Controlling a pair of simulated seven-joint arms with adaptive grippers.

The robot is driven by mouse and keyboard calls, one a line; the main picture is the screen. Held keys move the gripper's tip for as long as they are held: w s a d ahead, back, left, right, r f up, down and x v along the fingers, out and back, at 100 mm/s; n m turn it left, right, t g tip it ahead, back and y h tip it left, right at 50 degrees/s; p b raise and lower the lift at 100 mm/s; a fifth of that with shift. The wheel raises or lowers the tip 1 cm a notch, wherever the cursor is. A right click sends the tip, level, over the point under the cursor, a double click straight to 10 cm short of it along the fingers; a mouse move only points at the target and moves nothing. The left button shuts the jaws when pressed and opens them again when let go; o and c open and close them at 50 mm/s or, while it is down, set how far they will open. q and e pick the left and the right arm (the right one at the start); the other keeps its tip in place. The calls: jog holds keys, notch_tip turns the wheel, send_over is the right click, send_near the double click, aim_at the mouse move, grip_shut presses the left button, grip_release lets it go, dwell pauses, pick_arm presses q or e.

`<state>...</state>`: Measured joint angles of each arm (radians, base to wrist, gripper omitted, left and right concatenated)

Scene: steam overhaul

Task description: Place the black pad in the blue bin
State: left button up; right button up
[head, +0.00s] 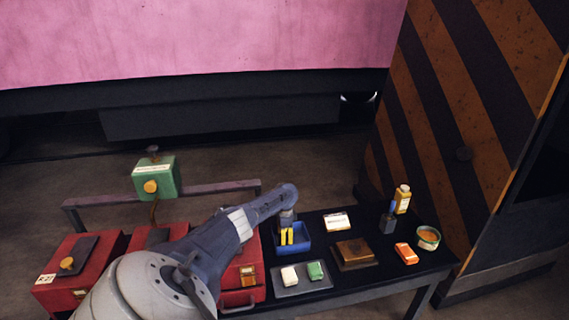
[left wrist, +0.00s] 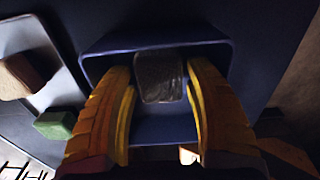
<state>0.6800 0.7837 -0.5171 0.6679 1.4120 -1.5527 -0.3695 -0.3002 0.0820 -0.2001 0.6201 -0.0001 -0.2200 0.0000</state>
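The blue bin (head: 306,237) stands on the black table and also shows in the left wrist view (left wrist: 100,67). My left gripper (head: 287,237) points down into the bin. Whether the pad touches the bin floor cannot be seen. In the head view the pad is hidden. My right gripper is not in view.
A grey tray (head: 318,284) with a white block (head: 289,275) and a green block (head: 315,270) lies in front of the bin. A brown box (head: 354,254), an orange block (head: 406,253), a round tin (head: 428,238) and a yellow bottle (head: 402,198) stand to the right. Red boxes (head: 80,270) are left.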

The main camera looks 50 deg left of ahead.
pick_arm(q)
jog(key=shift+o, duration=0.6)
notch_tip(320, 180, up, 12)
jog(key=shift+r, duration=0.2)
dwell(0.5)
